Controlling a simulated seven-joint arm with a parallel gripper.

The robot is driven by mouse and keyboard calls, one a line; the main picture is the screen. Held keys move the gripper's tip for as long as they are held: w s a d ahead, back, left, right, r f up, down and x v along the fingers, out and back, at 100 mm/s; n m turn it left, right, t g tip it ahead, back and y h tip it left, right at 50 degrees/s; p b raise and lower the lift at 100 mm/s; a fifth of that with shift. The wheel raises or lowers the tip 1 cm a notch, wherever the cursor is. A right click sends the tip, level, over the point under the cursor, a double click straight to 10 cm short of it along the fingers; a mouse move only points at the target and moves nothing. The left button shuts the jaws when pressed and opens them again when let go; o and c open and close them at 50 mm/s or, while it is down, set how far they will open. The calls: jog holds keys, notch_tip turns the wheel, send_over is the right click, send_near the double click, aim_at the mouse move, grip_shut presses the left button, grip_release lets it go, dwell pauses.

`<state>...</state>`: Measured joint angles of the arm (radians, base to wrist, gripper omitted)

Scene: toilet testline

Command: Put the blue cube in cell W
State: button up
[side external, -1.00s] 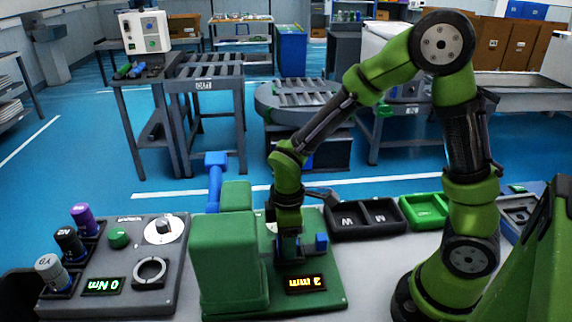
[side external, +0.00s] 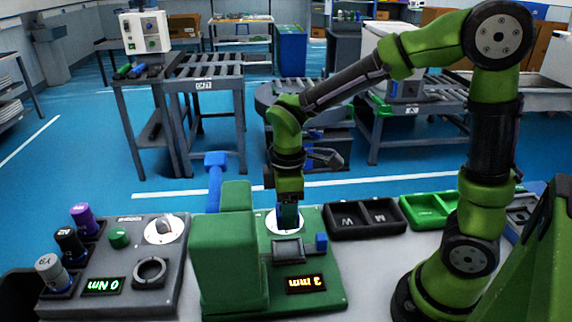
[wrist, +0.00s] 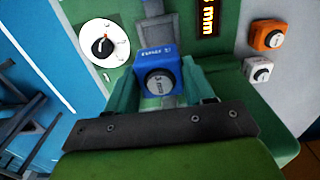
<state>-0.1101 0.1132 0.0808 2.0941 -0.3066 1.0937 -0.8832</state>
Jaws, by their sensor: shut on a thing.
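The black two-cell tray (side external: 366,234) lies right of the gripper. In this picture its left cell looks marked W and its right cell M. Both cells look empty, though their floors are dark.
A tall green housing (side external: 228,265) stands left of the gripper. A green tray (side external: 428,210) lies beyond the black tray.

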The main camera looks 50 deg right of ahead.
jog(key=shift+w+d+r+m, duration=0.1)
jog(key=shift+d+r+m, duration=0.1)
jog(key=shift+d+r, duration=0.3)
jog(key=shift+d+r+m, duration=0.2)
jog(key=shift+d, duration=0.5)
jog(key=shift+m, duration=0.8)
jog(key=d, duration=0.4)
jog(key=d+f, duration=0.1)
jog(key=d, duration=0.1)
jog(key=shift+s+d, duration=0.1)
jog(key=shift+s, duration=0.3)
jog(key=shift+c, duration=1)
jog(key=s+d, duration=0.1)
jog(key=d, duration=0.2)
jog(key=s+d+f, duration=0.1)
jog(key=s+d, duration=0.1)
jog(key=d, duration=0.1)
jog(key=s+d+f, duration=0.1)
jog(key=d, duration=0.3)
jog(key=shift+s+f, duration=0.2)
jog(key=shift+f, duration=0.05)
jog(key=shift+c, duration=0.4)
notch_tip(320, 180, down, 9)
jog(key=shift+s+d+r+n, duration=0.1)
jog(key=shift+r+n, duration=0.1)
jog(key=shift+n, duration=1)
jog(key=o, duration=1.1)
